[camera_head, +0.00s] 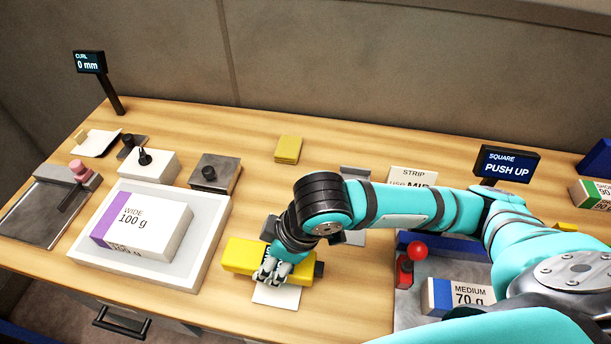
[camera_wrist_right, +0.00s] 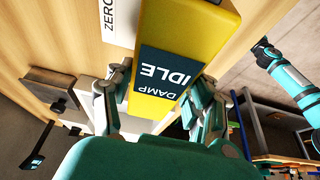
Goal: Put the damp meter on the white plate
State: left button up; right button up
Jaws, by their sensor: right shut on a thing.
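The damp meter (camera_head: 243,255) is a yellow block with a dark end; its dark "DAMP IDLE" screen (camera_wrist_right: 163,73) faces the right wrist camera. My right gripper (camera_head: 271,274) is shut on the meter, with a finger on each side in the right wrist view (camera_wrist_right: 160,105). A white plate (camera_head: 277,295) lies on the table just in front of the meter, partly hidden by the gripper. I cannot tell whether the meter touches the plate or the table. A teal arm shows at the right of the wrist view; its dark end (camera_wrist_right: 263,47) is too small to read.
To the left, a white tray (camera_head: 211,246) holds a "WIDE 100 g" ream (camera_head: 150,225). A yellow block (camera_head: 288,149) lies behind. A "MEDIUM 70 g" ream (camera_head: 463,296) and a red-knobbed lever (camera_head: 416,252) are right. A "ZERO" label (camera_wrist_right: 113,22) is beside the meter.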

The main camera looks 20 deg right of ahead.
jog(key=w, duration=0.2)
jog(key=w+d, duration=0.1)
jog(key=w, duration=0.1)
jog(key=w+d+p, duration=0.1)
jog(key=w, duration=0.1)
jog(key=shift+w+d+f, duration=0.1)
jog(key=shift+d+f, duration=0.05)
jog(key=shift+d, duration=0.1)
jog(key=p, duration=0.2)
send_over(273, 211)
jog(key=s, duration=0.1)
jog(key=shift+d+f, duration=0.45)
jog(key=shift+f, duration=0.05)
jog(key=shift+w+d+f, duration=0.1)
jog(key=shift+w, duration=0.15)
jog(key=shift+f, duration=0.4)
notch_tip(273, 211, down, 2)
jog(key=shift+s+f+p, duration=0.1)
jog(key=shift+p, duration=0.45)
pick_arm(q)
notch_tip(273, 211, up, 4)
jog(key=shift+w+d+r, duration=0.1)
jog(key=shift+w, duration=0.05)
pick_arm(e)
jog(key=shift+f, duration=0.25)
jog(key=shift+f, duration=0.15)
jog(key=o, duration=1.3)
